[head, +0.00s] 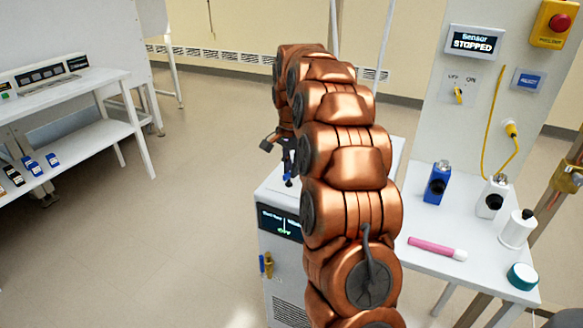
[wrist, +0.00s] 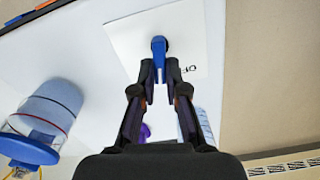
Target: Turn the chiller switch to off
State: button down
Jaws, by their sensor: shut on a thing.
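In the wrist view a blue switch lever (wrist: 159,47) stands on a white plate (wrist: 125,38) with a partly hidden label starting "OF". My gripper (wrist: 160,70) has its two fingertips closed on the lower end of this lever. In the head view my arm hides most of the gripper, and only a dark part (head: 268,145) shows at its left.
A white table (head: 470,262) at right holds a blue bottle (head: 436,186), white bottles and a pink tube (head: 437,248). Above it, a panel has a yellow switch (head: 457,95) and a "STOPPED" display (head: 473,42). A clear container (wrist: 52,108) is near the gripper. The left floor is free.

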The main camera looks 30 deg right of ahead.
aim_at(288, 182)
jog(key=n, duration=0.4)
jog(key=shift+w+a, duration=0.15)
jog(key=shift+w, duration=0.1)
jog(key=shift+w+a+n, duration=0.15)
jog(key=shift+n, duration=2.05)
jog(key=c, duration=1.2)
grip_release()
notch_tip(288, 182, up, 8)
jog(key=shift+f, duration=0.25)
